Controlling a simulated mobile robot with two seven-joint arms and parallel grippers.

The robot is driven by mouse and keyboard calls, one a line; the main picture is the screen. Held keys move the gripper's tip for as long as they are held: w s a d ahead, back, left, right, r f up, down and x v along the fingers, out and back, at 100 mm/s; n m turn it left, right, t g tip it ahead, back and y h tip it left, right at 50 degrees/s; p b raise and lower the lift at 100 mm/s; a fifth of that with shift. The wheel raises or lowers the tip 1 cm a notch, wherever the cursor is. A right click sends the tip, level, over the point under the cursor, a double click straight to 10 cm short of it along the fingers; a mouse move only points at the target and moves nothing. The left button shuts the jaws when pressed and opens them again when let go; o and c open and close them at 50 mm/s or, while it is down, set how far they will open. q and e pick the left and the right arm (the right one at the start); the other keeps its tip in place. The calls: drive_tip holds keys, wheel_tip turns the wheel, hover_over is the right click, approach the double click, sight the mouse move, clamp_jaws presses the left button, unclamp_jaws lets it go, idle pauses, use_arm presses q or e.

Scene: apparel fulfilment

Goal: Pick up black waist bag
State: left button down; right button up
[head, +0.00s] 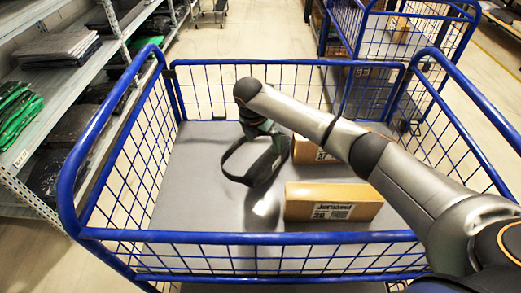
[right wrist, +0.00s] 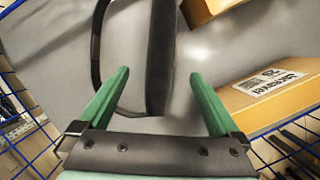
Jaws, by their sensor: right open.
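The black waist bag (head: 262,169) lies on the grey floor of the blue wire cart (head: 190,215), with its strap looped out to the left. In the right wrist view the bag (right wrist: 161,60) stands as a dark upright shape with its strap curving to its left. My right gripper (head: 268,140) reaches down from above at the bag. In the right wrist view its two green fingers (right wrist: 160,85) are spread wide, with the lower end of the bag between them; neither finger visibly touches it. My left gripper does not show.
A cardboard box (head: 333,203) lies right of the bag, its label facing front. Another box (head: 305,150) sits behind it, partly behind my arm. Blue cart rails surround the floor. A shelf (head: 60,80) with folded clothes stands left; the cart's left floor is clear.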

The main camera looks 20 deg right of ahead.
sight(269, 156)
drive_tip(key=shift+w+f, duration=0.1)
drive_tip(key=shift+f, duration=0.1)
drive_tip(key=b+x, duration=0.2)
drive_tip(key=x, duration=0.4)
drive_tip(key=shift+d+f, duration=0.15)
drive_tip(key=shift+f, duration=0.25)
drive_tip(key=b+x, duration=0.1)
drive_tip(key=x, duration=0.4)
drive_tip(key=shift+d+f+b, duration=0.1)
drive_tip(key=shift+b, duration=0.3)
clamp_jaws()
